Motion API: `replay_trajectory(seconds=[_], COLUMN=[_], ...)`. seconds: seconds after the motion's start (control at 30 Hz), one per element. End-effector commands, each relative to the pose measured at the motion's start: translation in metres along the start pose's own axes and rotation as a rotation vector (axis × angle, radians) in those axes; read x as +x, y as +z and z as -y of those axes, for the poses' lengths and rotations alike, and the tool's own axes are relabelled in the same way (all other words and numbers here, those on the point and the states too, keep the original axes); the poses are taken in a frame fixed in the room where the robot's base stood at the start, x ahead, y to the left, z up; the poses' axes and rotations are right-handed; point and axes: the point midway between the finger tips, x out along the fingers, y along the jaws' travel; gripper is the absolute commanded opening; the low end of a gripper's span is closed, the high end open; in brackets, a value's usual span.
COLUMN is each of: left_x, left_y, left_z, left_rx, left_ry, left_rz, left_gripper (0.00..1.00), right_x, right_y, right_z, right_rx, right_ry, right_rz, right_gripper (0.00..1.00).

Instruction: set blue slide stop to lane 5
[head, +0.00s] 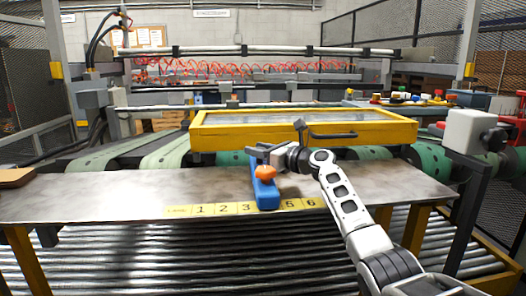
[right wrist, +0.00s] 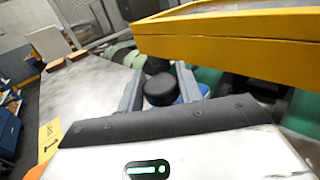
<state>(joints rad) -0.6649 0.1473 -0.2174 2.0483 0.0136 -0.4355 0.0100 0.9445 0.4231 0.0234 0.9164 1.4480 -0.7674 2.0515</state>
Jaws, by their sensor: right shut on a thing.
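The blue slide stop (head: 266,193) lies across the metal plate, with an orange knob (head: 265,172) on top. Its near end covers the lane strip (head: 235,209) between 3 and 5, where the number is hidden. My right gripper (head: 258,153) is at the stop's far end, behind the orange knob. In the right wrist view my right gripper (right wrist: 159,84) is shut on a round black knob (right wrist: 159,91), one finger on each side, with blue of the stop (right wrist: 199,89) showing beside it. My left gripper is not in view.
A yellow frame (head: 300,142) with a black handle stands just behind the stop, close to my right gripper. The metal plate (head: 110,195) is clear on the left. Rollers (head: 200,255) run in front. A grey box on a post (head: 470,130) stands at right.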

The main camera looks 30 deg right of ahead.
Motion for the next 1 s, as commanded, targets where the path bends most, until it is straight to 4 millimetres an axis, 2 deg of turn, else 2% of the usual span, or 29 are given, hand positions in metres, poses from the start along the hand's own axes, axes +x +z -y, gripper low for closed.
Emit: replay_trajectory(seconds=[0.33,0.37,0.4,0.43,0.77,0.87,1.0], left_x=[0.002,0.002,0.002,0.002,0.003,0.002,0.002], left_y=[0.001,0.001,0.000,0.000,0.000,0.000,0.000], left_z=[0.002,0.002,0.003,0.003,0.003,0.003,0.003], left_rx=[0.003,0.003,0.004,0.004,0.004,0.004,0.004], left_ry=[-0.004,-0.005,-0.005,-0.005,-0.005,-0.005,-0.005], left_rz=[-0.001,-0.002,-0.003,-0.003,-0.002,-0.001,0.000], left_gripper=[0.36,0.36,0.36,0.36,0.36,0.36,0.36], right_x=[-0.008,-0.008,-0.008,-0.008,-0.010,-0.018,-0.040], right_y=[-0.003,-0.003,-0.003,-0.003,-0.001,-0.002,-0.003], right_z=[0.007,0.007,0.007,0.007,0.007,0.007,0.007], right_rx=[0.001,0.001,0.001,0.001,0.000,-0.001,-0.004], right_ry=[-0.005,-0.005,-0.006,-0.006,-0.007,-0.007,-0.008], right_rz=[-0.005,-0.005,-0.005,-0.005,-0.002,-0.002,-0.004], right_gripper=[0.00,0.41,0.52,0.56,0.56,0.56,0.56])
